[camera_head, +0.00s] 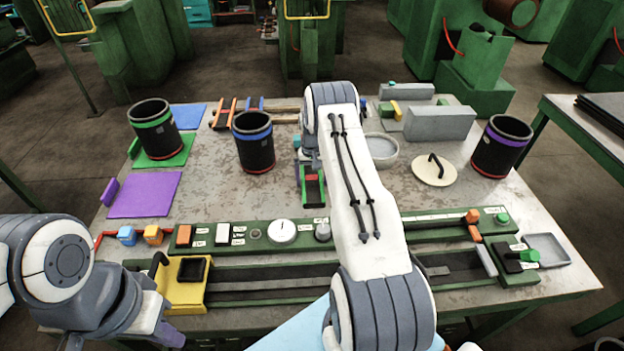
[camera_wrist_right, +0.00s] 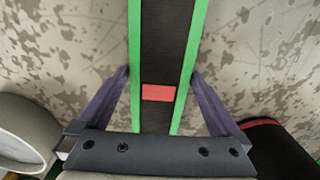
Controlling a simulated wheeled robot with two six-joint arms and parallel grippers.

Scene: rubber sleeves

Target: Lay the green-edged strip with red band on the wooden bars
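The dark strip with green edges (camera_head: 313,193) and a red band lies under my right forearm in the head view. In the right wrist view the strip (camera_wrist_right: 168,45) runs up the picture, its red band (camera_wrist_right: 158,92) near the fingertips. My right gripper (camera_wrist_right: 160,76) has a finger against each green edge. Whether the strip is clear of the table I cannot tell. The wooden bars (camera_head: 284,119) lie at the back of the table, beyond the strip, partly hidden by my arm. My left gripper (camera_head: 168,334) is low at the left, cut by the frame edge.
Black cylinders with green (camera_head: 155,130), blue (camera_head: 253,143) and purple (camera_head: 502,147) bands stand on the table. A round grey dish (camera_head: 381,151), a beige lid (camera_head: 433,170) and grey blocks are at the right. A green-framed control rail (camera_head: 355,232) crosses the front.

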